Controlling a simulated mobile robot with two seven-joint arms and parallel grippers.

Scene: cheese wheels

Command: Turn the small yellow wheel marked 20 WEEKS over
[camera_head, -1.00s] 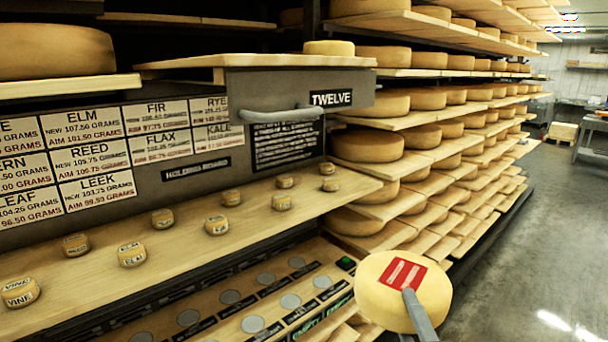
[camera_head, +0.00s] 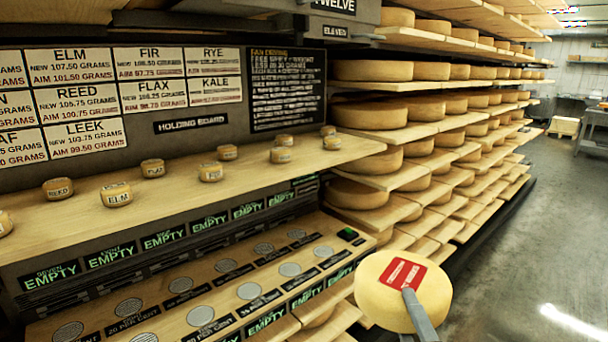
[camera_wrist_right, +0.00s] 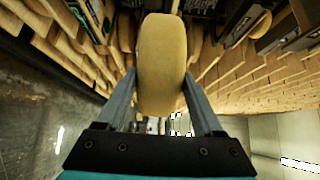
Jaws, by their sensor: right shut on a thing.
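A yellow cheese wheel (camera_head: 388,298) with a red label on its upward face is held at the lower right in the head view. My right gripper (camera_head: 412,308) is shut on it; one finger shows lying over the label. In the right wrist view the wheel (camera_wrist_right: 162,62) stands edge-on between the two fingers of my right gripper (camera_wrist_right: 160,92). The label's writing is too small to read, so I cannot tell whether it says 20 WEEKS. The wheel's underside is hidden in the head view. My left gripper is not in view.
Small named cheeses, such as ELM (camera_head: 117,195), sit on the holding board (camera_head: 190,190). Below is a panel with round discs (camera_head: 250,291) and EMPTY signs. Shelves of large wheels (camera_head: 372,112) run back on the right. The floor aisle (camera_head: 540,230) is clear.

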